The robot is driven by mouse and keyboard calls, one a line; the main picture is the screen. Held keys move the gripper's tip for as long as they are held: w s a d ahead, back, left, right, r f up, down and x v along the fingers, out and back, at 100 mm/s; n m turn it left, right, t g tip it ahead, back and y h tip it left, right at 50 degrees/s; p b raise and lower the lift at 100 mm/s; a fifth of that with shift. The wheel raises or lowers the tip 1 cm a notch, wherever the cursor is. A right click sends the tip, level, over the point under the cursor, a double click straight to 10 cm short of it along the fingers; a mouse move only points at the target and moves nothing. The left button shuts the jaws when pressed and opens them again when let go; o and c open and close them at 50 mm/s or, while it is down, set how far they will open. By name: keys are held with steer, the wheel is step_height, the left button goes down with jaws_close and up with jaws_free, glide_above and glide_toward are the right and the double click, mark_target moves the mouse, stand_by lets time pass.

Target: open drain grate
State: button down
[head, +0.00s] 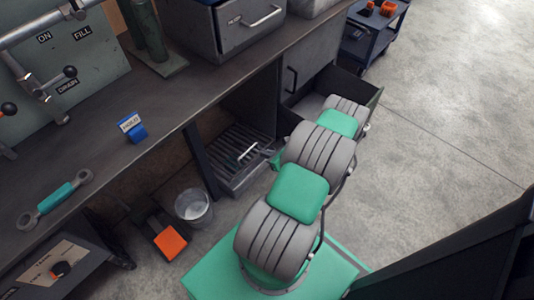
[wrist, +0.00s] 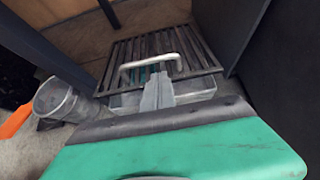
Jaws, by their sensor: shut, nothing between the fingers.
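The drain grate (head: 234,142) is a dark slatted cover under the workbench, with a pale bar handle (head: 247,152) near its front. In the wrist view the grate (wrist: 197,46) lies just beyond my gripper, and its white arched handle (wrist: 150,63) crosses the slats. My gripper (wrist: 158,84) is shut, with nothing held. Its grey fingertips reach up to just below the handle's middle in that view; I cannot tell whether they touch it. In the head view my arm largely hides the gripper. The grate looks seated over a pale, box-like frame.
A clear bucket (head: 194,207) stands left of the grate and also shows in the wrist view (wrist: 66,97). An orange-and-black pedal (head: 168,241) is beside it. The bench leg (head: 203,160) is close left. An open drawer (head: 310,105) juts out right. Floor at right is clear.

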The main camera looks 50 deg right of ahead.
mark_target(257, 156)
steer(key=b+x, duration=0.1)
steer(key=x, duration=0.5)
steer(key=shift+b, duration=0.35)
steer(key=shift+w+r, duration=0.1)
